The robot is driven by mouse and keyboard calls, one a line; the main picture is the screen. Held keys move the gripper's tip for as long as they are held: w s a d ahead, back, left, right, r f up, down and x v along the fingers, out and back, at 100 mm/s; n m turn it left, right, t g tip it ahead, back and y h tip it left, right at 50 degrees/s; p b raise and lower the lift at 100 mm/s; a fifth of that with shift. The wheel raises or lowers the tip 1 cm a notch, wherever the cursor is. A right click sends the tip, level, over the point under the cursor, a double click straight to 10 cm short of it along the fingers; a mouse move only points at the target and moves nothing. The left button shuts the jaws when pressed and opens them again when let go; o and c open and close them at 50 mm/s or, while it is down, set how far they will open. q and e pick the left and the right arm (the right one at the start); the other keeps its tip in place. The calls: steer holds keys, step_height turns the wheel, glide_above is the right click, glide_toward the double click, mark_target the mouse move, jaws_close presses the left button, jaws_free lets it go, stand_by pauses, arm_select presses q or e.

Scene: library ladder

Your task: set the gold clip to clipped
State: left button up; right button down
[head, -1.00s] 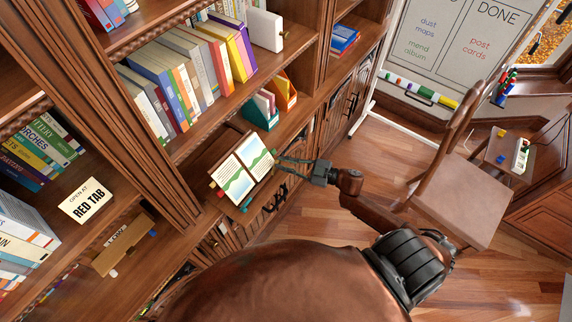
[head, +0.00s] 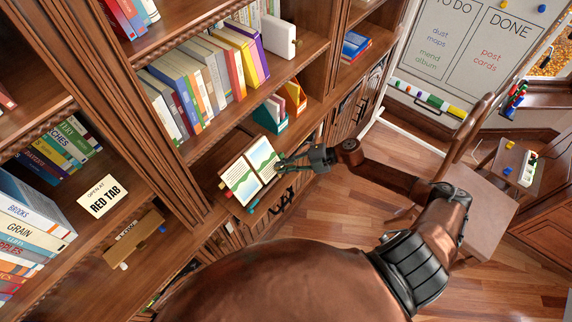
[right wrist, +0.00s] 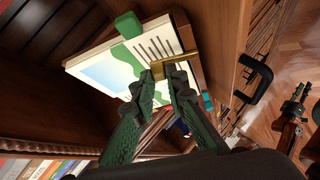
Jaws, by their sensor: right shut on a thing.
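The gold clip (right wrist: 157,69) shows in the right wrist view as a small brass-coloured piece at the edge of the open book (right wrist: 105,68). My right gripper (right wrist: 164,82) has its fingertips at the clip and is shut on it; the fingers hide part of it. In the head view the open book (head: 240,180) leans on a low shelf ledge, and my right gripper (head: 281,164) meets its right edge. The clip is too small to make out there. I cannot tell whether it is clipped.
A green tab (right wrist: 128,24) sits on the book's edge. A teal holder (head: 270,120) and an orange holder (head: 293,98) stand behind the book. A wooden chair (head: 475,210) stands to the right. The wood floor (head: 325,215) between chair and bookcase is clear.

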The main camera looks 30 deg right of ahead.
steer(key=shift+a+r+n+g+h+p, duration=0.15)
steer(key=shift+a+n+g+h+p, duration=0.25)
steer(key=shift+n, duration=0.5)
steer(key=shift+s, duration=0.1)
steer(key=c, duration=1.9)
jaws_free()
steer(key=shift+c, duration=0.2)
steer(key=shift+d, duration=0.1)
steer(key=v, duration=1.1)
steer(key=shift+s+d+r, duration=0.15)
steer(key=shift+d+r, duration=0.05)
steer(key=shift+d, duration=0.1)
